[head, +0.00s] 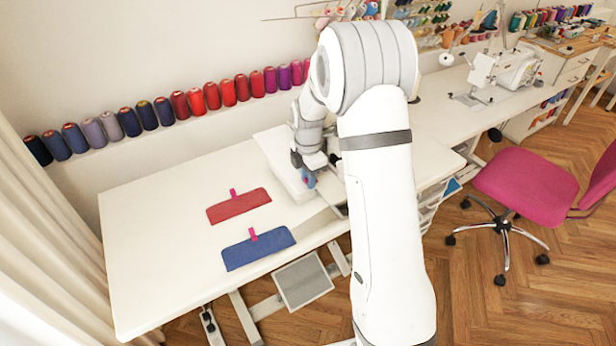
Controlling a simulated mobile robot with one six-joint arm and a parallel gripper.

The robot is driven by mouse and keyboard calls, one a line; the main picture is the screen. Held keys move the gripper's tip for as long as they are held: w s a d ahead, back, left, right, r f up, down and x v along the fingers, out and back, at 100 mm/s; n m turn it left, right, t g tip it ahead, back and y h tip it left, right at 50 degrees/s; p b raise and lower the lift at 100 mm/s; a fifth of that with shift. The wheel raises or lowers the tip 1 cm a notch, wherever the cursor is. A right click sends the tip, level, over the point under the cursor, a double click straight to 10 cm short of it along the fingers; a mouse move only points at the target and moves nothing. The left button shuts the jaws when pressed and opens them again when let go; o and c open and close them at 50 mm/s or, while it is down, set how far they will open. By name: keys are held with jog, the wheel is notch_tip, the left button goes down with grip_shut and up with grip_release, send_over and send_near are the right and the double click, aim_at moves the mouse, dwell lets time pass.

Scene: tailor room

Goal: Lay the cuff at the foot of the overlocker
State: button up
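Two flat cloth pieces, each with a small pink tab, lie apart on the white table: a red one (239,206) and a blue one (258,248) nearer the front edge. I cannot tell which, if either, is the cuff. My gripper (312,172) is to their right, low over a raised white surface (277,150). A small blue and pink item (307,178) shows at the gripper; whether it is held is too small to tell. The overlocker is not clearly visible; my arm hides much of that area. Thread cones (340,14) show above and behind the arm.
A row of thread spools (197,101) stands along the wall ledge. The white table (150,270) is bare at left. A white sewing machine (505,68) stands at the back right. A pink chair (525,185) is on the floor at right, and a curtain (45,240) hangs at left.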

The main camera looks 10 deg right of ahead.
jog(key=o, duration=0.3)
jog(key=shift+o, duration=0.2)
notch_tip(320, 180, up, 7)
jog(key=shift+f+b, duration=0.1)
jog(key=shift+b, duration=0.35)
jog(key=shift+r, duration=0.6)
jog(key=s+r+m+t, duration=0.1)
jog(key=s+r+m, duration=0.3)
jog(key=s+m, duration=0.6)
jog(key=s+r+m+t, duration=0.2)
jog(key=s+r+m, duration=0.2)
jog(key=s+m, duration=0.7)
jog(key=s, duration=0.7)
jog(key=shift+s+r+m, duration=0.3)
jog(key=shift+s+r, duration=0.05)
jog(key=shift+r, duration=0.05)
